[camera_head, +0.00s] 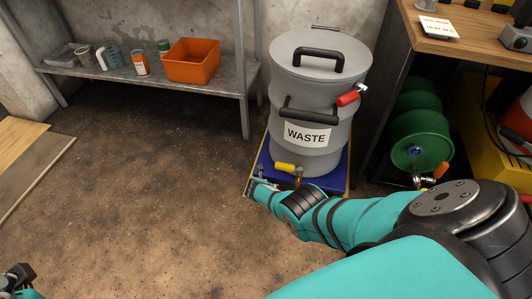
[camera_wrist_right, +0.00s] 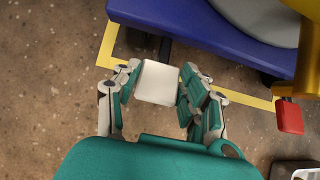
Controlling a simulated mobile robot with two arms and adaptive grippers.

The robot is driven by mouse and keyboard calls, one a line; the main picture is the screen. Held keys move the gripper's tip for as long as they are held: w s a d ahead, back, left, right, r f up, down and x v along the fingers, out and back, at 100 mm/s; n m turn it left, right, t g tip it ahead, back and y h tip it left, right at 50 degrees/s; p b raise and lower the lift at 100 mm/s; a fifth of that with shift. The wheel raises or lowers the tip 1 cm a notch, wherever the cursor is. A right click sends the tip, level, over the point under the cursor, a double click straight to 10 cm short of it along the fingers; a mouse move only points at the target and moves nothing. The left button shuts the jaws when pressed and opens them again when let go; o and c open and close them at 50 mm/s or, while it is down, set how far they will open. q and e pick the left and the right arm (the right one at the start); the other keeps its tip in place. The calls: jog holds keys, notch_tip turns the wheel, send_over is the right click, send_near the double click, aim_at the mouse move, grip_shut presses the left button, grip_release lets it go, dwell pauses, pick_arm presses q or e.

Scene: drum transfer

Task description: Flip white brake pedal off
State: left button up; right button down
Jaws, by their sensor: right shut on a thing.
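The white brake pedal (camera_wrist_right: 157,82) sticks out from the edge of the blue dolly (camera_wrist_right: 205,30) in the right wrist view. My right gripper (camera_wrist_right: 158,95) has its fingers on both sides of the pedal and is shut on it. In the head view my right gripper (camera_head: 260,187) is low at the front left corner of the dolly (camera_head: 322,181), and the pedal is hard to make out there. The grey WASTE drum (camera_head: 318,100) stands upright on the dolly. Part of my left gripper (camera_head: 18,278) shows at the bottom left corner; its fingers are unclear.
A yellow-handled tap (camera_head: 286,167) juts from the drum's base, close to my right gripper. A metal shelf (camera_head: 215,83) with an orange bin (camera_head: 192,60) stands at the back left. A wooden bench (camera_head: 470,45) and green drum (camera_head: 418,140) are right.

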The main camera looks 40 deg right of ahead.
jog(key=shift+d, duration=0.15)
jog(key=c, duration=0.7)
grip_release()
jog(key=shift+a+r, duration=0.1)
jog(key=shift+a, duration=0.15)
jog(key=shift+a+r, duration=0.2)
jog(key=shift+a, duration=0.1)
jog(key=shift+s+a+r, duration=0.1)
jog(key=shift+s+r, duration=0.4)
jog(key=shift+r, duration=0.25)
jog(key=shift+v, duration=2.5)
jog(key=shift+w, duration=0.1)
